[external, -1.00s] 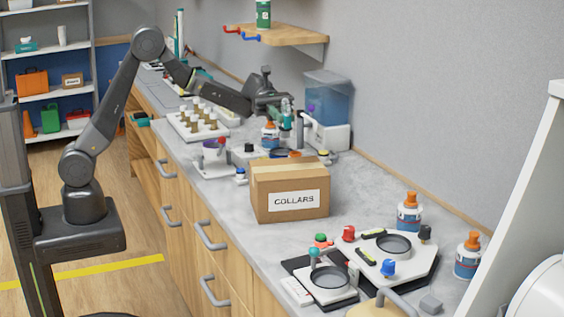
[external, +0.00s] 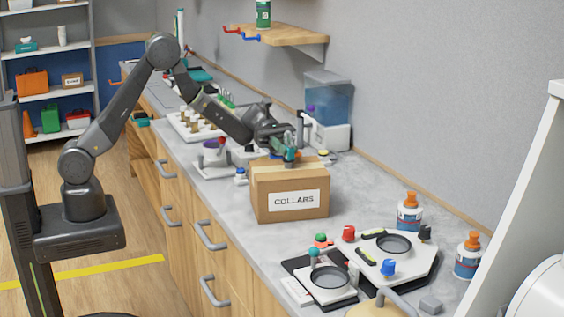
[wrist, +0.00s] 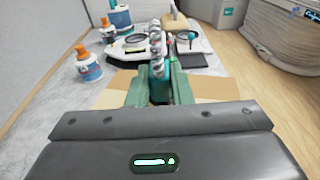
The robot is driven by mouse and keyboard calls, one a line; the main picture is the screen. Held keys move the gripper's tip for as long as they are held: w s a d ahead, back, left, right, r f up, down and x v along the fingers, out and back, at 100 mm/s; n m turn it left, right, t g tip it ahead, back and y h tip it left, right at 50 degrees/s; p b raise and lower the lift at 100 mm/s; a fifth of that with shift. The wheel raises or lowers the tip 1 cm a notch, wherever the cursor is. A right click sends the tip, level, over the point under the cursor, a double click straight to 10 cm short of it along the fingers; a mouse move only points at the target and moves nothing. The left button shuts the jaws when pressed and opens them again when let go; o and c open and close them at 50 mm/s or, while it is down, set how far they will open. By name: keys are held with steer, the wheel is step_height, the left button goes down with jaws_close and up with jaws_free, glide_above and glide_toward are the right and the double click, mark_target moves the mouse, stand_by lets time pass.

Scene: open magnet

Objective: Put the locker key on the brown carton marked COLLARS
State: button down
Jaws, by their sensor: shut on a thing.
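The brown carton (external: 290,192) marked COLLARS stands closed on the grey counter in the external view. Its tan top (wrist: 208,88) lies under my gripper in the wrist view. My gripper (wrist: 159,82) has green fingers shut on the locker key (wrist: 157,50). A pale twisted, coil-like part of the key sticks up beyond the fingertips, with teal beside it. The rest of the key is hidden between the fingers. In the external view my gripper (external: 290,152) is over the carton's top, close to it. I cannot tell whether the key touches the carton.
White plates with dark round dishes (external: 393,244) and coloured knobs lie in front of the carton. Orange-capped bottles (external: 409,212) stand to the right. A blue water tank (external: 327,105) stands behind. Clear counter lies right of the carton.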

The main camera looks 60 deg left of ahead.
steer(key=shift+f, duration=0.2)
steer(key=c, duration=1.3)
jaws_free()
steer(key=shift+r, duration=0.1)
steer(key=shift+a+r, duration=0.15)
steer(key=a+r+b, duration=0.1)
steer(key=a+b, duration=0.1)
steer(key=a, duration=0.9)
steer(key=shift+a+r, duration=0.25)
steer(key=shift+a, duration=0.05)
